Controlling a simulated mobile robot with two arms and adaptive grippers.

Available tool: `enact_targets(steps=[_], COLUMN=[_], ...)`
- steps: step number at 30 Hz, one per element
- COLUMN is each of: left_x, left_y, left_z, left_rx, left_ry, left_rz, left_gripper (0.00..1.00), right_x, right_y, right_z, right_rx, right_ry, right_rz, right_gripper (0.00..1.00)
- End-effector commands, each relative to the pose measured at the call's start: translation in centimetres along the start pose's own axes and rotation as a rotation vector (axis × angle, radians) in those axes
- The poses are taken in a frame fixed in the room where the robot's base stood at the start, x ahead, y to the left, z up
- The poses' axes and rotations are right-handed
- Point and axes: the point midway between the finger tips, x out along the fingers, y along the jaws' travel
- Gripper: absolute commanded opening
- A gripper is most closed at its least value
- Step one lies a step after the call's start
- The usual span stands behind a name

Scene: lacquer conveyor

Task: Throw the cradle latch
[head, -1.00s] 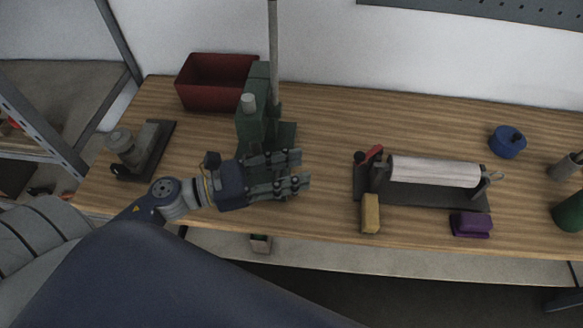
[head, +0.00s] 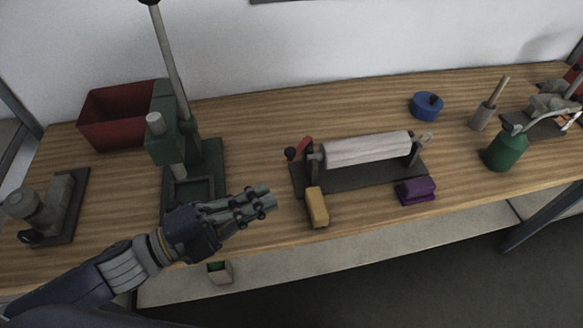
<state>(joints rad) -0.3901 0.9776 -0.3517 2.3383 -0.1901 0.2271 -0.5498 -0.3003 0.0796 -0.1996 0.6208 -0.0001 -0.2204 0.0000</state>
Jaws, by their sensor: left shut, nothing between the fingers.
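The cradle (head: 350,178) is a dark base plate on the bench with a pale cylinder (head: 366,149) lying across its two end supports. At its left end is a red latch lever (head: 301,149) with a dark knob, tilted up to the right. A wire loop shows at the right end. My left gripper (head: 268,200) is shut and empty, left of the cradle and below the latch in the picture, apart from both. My right gripper is not in view.
A yellow block (head: 317,207) and a purple block (head: 415,191) lie at the cradle's front. A green press (head: 166,143) stands behind my left gripper, with a red bin (head: 112,120) behind it. A blue round tin (head: 426,106) and green can (head: 505,150) stand right.

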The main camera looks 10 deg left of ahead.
Motion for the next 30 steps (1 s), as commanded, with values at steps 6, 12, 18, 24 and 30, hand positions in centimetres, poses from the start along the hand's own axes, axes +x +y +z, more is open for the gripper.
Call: enact_targets(steps=[6,12,18,24,30], left_x=[1.5,3.7,6.4,9.5,9.1], left_y=[-0.3,-0.4,-0.5,-0.5,-0.1], left_z=[0.0,0.0,0.0,0.0,2.4], left_rx=[0.000,0.003,0.003,0.004,0.005], left_ry=[0.000,0.000,0.000,0.000,-0.003], left_rz=[-0.005,-0.005,-0.006,-0.004,0.002], left_gripper=[0.00,0.00,0.00,0.00,0.00], right_x=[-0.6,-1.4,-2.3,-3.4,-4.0], right_y=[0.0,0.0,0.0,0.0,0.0], right_z=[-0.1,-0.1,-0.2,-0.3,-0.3], right_rx=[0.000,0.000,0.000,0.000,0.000], right_ry=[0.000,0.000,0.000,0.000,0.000], right_rz=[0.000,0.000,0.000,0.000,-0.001], right_gripper=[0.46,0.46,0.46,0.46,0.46])
